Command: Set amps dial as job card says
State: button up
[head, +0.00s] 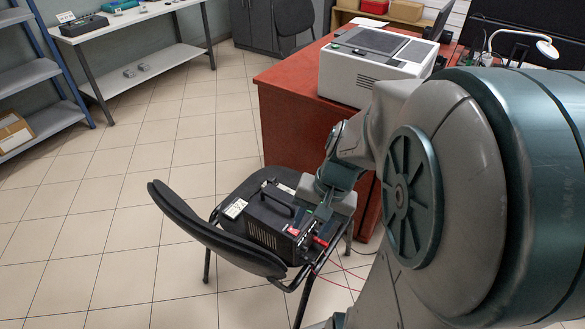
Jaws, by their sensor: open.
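A black box-shaped machine (262,222) with a top handle (278,196) sits on the seat of a black chair. A small pale card or label (235,208) lies on its left top edge; its writing is too small to read. My gripper (311,226) reaches down at the machine's right-hand front side, its jaws open. Red parts (321,241) show just below the gripper. The amps dial cannot be made out; the gripper and the viewing angle hide much of that front face. I cannot tell whether the jaws touch anything.
The chair's backrest (213,230) stands at the machine's left. A red-brown desk (285,127) with a white printer-like device (372,68) stands behind. Thin red cables (343,270) trail to the right. Tiled floor on the left is clear, up to shelving (30,75) and a workbench.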

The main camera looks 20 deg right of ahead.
jog(key=w+d+f+m+t+y+b, duration=0.1)
jog(key=w+d+f+m+y+b, duration=0.15)
jog(key=f+m+b, duration=0.4)
jog(key=w+d+f+m+t+y+b, duration=0.1)
jog(key=d+f+m+t+y, duration=0.2)
jog(key=f, duration=0.6)
jog(key=m+t+h+b, duration=0.2)
jog(key=m+t+b, duration=0.55)
jog(key=m, duration=0.35)
send_near(317, 232)
jog(key=b+x, duration=0.1)
jog(key=x, duration=0.1)
jog(key=b+x, duration=0.2)
jog(key=x, duration=0.1)
jog(key=b+x, duration=0.2)
jog(key=shift+w+d+f, duration=0.15)
jog(key=shift+d+f, duration=0.05)
jog(key=shift+f, duration=0.25)
grip_shut()
